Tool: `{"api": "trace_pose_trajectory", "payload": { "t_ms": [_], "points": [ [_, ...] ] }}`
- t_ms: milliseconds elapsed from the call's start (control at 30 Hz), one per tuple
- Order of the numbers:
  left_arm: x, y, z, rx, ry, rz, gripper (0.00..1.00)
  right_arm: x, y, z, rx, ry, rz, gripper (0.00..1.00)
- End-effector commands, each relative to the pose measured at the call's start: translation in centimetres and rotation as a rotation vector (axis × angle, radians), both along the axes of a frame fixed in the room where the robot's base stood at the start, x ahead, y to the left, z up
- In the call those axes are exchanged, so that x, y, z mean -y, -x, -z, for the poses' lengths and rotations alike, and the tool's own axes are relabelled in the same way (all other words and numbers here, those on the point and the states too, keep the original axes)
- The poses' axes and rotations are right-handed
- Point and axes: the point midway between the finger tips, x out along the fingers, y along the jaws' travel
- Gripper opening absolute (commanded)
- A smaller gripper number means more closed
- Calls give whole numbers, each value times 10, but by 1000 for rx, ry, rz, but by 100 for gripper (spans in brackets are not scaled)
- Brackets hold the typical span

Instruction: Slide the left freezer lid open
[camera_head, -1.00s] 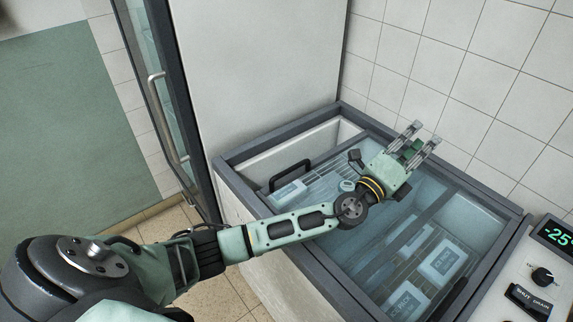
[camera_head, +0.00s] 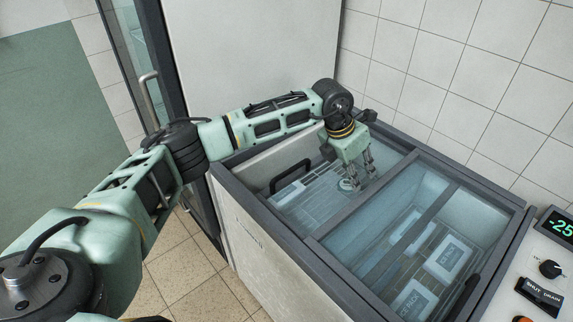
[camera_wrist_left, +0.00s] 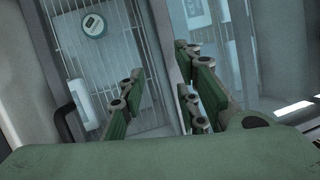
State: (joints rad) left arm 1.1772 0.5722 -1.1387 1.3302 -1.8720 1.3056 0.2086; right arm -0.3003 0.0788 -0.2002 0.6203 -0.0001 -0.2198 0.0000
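The chest freezer (camera_head: 250,243) has two glass lids in dark frames. The left lid (camera_head: 316,198) carries a black handle (camera_head: 291,176) near its left end, which also shows in the wrist view (camera_wrist_left: 64,124). A pale strip of inner wall shows left of the handle; I cannot tell whether glass covers it. My left gripper (camera_head: 361,182) points down over the left lid, right of and behind the handle, apart from it. Its fingers (camera_wrist_left: 158,65) are spread with nothing between them. Whether the tips touch the glass is unclear. My right gripper is out of view.
The right lid (camera_head: 452,208) covers white packs (camera_head: 447,258). A round pale dial (camera_head: 347,185) lies by my fingertips, seemingly below the glass. A control panel (camera_head: 545,265) stands at right, a tiled wall behind, and a glass-door cabinet (camera_head: 150,75) at left.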

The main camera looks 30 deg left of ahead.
Motion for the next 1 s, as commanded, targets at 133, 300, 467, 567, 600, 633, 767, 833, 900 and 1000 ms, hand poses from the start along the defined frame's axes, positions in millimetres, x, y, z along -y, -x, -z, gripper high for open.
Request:
{"api": "trace_pose_trajectory", "payload": {
  "t_ms": [133,300,467,567,600,633,767,833,900,1000],
  "points": [
    [-74,10,-15,-92,-240,-64,30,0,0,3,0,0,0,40],
    [-126,24,-35,-171,-406,-128,30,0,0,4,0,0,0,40],
    [-142,30,-38,-200,-456,-151,30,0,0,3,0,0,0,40],
    [-145,30,-29,-204,-459,-153,30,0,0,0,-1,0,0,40],
    [-146,30,-23,-205,-457,-152,30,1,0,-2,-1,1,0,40],
    [-147,30,-18,-206,-458,-152,30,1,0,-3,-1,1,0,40],
    [-150,28,3,-203,-456,-151,30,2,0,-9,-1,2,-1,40],
    [-152,28,14,-204,-455,-150,30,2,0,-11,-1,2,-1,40],
    [-153,27,22,-203,-454,-151,30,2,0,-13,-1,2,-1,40],
    [-155,26,31,-201,-455,-150,30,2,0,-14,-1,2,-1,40]
  ]
}}
